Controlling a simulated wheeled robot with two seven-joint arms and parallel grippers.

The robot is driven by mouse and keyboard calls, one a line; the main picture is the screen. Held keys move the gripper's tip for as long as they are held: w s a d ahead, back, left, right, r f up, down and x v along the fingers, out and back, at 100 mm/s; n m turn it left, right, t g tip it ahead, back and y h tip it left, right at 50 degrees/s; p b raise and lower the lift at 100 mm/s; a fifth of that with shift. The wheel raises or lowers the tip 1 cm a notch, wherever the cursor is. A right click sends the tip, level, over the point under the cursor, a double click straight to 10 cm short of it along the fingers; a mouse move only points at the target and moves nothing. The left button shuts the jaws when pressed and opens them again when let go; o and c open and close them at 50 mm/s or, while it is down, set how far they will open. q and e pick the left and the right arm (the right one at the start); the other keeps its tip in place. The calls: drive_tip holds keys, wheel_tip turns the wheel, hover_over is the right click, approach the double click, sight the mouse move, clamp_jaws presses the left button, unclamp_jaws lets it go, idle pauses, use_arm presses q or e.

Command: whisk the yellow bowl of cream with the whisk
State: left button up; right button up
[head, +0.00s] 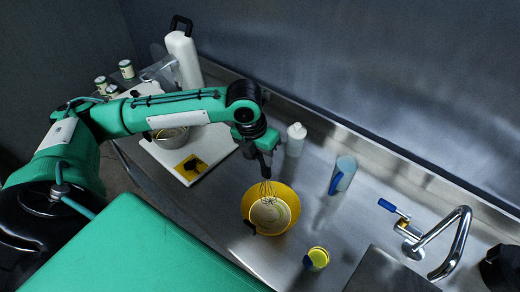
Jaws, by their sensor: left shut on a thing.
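The yellow bowl (248,205) stands on the steel counter in the head view, with pale cream (274,218) inside. My left gripper (262,168) is above the bowl's back edge, pointing down. It is shut on the whisk (264,191), whose wire loops hang down into the bowl. The whisk's handle is mostly hidden by the gripper. I cannot tell how deep the wires sit in the cream. My right gripper is not in view.
A white bottle (295,140), a pale blue cup (343,174) and a small yellow and blue cup (317,258) stand around the bowl. A pot (172,137) and a white board (205,153) are at left. A tap (455,240) is at right.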

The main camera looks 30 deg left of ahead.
sight(267, 175)
use_arm(q)
drive_tip(key=shift+w+d+f+b, duration=0.2)
drive_tip(key=shift+f+b, duration=0.4)
drive_tip(key=shift+f, duration=0.9)
drive_tip(key=shift+w+d+f+b, duration=0.2)
drive_tip(key=shift+f+b, duration=0.45)
drive_tip(key=shift+f, duration=0.9)
drive_tip(key=shift+w+d+f+b, duration=0.1)
drive_tip(key=shift+w+f+b, duration=0.35)
drive_tip(key=shift+f, duration=1.05)
drive_tip(key=shift+s, duration=0.15)
drive_tip(key=shift+a, duration=0.1)
